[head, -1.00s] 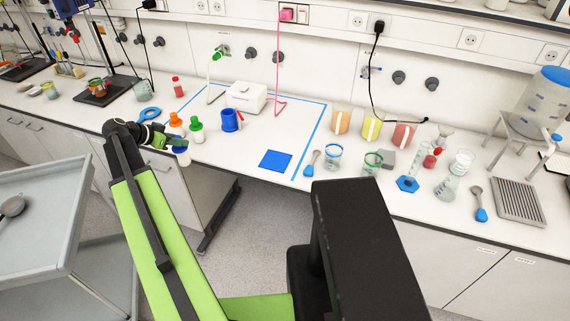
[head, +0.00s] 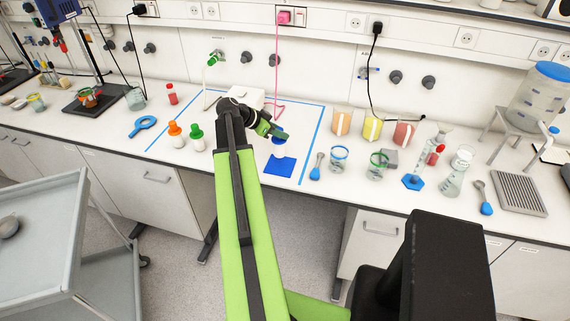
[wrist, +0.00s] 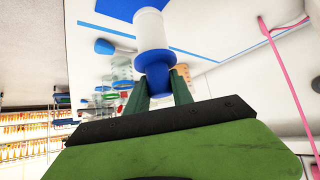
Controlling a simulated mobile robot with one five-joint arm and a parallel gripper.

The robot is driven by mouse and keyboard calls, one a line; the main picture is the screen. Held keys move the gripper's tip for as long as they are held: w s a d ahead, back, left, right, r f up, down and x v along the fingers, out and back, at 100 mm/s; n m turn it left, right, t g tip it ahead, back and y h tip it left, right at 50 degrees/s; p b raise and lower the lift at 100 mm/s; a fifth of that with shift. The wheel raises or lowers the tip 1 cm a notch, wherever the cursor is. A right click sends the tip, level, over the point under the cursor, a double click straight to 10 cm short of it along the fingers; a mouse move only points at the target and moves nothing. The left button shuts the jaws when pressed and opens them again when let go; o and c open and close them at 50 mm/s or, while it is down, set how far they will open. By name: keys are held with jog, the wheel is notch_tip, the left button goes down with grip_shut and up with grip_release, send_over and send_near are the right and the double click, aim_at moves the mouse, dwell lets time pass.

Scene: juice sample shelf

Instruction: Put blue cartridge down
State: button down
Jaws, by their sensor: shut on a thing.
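The blue cartridge has a white body and a blue top in the wrist view (wrist: 152,34). My gripper (wrist: 158,86) is shut on its blue top. In the head view my gripper (head: 276,134) holds the cartridge (head: 279,150) upright at the back edge of a square blue mat (head: 279,168). The cartridge overlaps the mat in the picture; I cannot tell whether its base touches it. The mat also shows in the wrist view (wrist: 118,8).
Orange-capped (head: 177,134) and green-capped (head: 196,137) bottles stand left of my arm. A white device (head: 243,97) is behind my gripper, partly hidden.

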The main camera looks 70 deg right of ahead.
aim_at(277, 141)
jog(key=s+a+r+p, duration=0.7)
jog(key=s+a, duration=0.1)
jog(key=s, duration=0.3)
jog(key=w+d+f+b, duration=0.2)
jog(key=w, duration=0.1)
jog(key=w+d+f+b, duration=0.2)
jog(key=w+b, duration=0.1)
jog(key=w+d+f+b, duration=0.2)
jog(key=w+d+f, duration=0.1)
jog(key=w, duration=0.1)
jog(key=shift+f, duration=0.1)
jog(key=shift+w, duration=0.15)
notch_tip(277, 141, down, 4)
jog(key=b, duration=0.4)
jog(key=shift+f+b, duration=0.2)
jog(key=shift+b, duration=0.15)
jog(key=shift+r, duration=0.25)
jog(key=shift+f, duration=0.2)
jog(key=c, duration=1.1)
grip_release()
jog(key=shift+r, duration=0.15)
